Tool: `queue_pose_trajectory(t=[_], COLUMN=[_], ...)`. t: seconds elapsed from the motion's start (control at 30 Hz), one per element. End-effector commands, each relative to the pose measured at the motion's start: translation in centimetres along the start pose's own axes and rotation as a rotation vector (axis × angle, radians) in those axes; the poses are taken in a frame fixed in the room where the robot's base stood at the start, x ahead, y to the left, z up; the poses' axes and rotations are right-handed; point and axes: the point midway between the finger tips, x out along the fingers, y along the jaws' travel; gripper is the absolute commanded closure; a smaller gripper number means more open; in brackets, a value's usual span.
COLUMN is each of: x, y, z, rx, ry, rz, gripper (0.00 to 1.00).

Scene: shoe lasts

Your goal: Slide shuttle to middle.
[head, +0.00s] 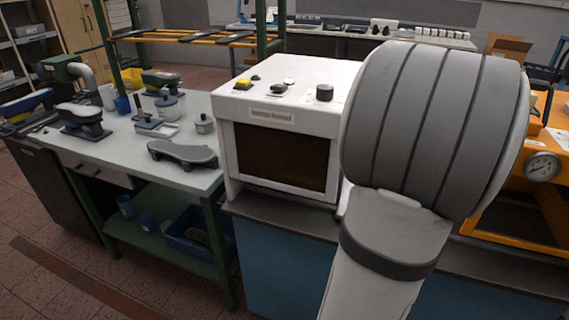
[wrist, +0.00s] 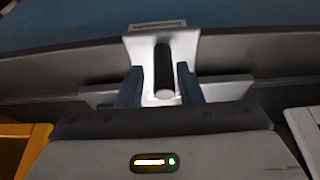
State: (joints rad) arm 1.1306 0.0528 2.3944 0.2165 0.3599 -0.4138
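In the wrist view, a pale upright plate (wrist: 186,43) with a dark cylindrical handle (wrist: 162,68) stands at the middle; it looks like the shuttle, though I cannot read its label. My gripper (wrist: 160,85) has its two blue-grey fingers spread on either side of the handle. Narrow gaps show between the fingers and the handle, so it is open and not clamped. In the head view, my gripper and the shuttle are hidden behind my large grey arm.
In the head view, a white machine (head: 232,150) with a dark window and top knobs stands left of my arm. A green-framed bench (head: 120,150) with shoe forms and tools is at left. Orange equipment with a gauge (head: 542,167) is at right. Open floor (head: 50,260) lies at front left.

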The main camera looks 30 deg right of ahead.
Motion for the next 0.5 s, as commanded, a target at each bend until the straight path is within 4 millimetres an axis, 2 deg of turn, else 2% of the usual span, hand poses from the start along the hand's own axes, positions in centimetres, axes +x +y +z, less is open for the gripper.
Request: queue_pose_trajectory(t=[0.5], x=[-0.05], y=[-0.5], z=[-0.01], rx=[-0.001], ry=[0.0], rz=[-0.001], gripper=[0.67])
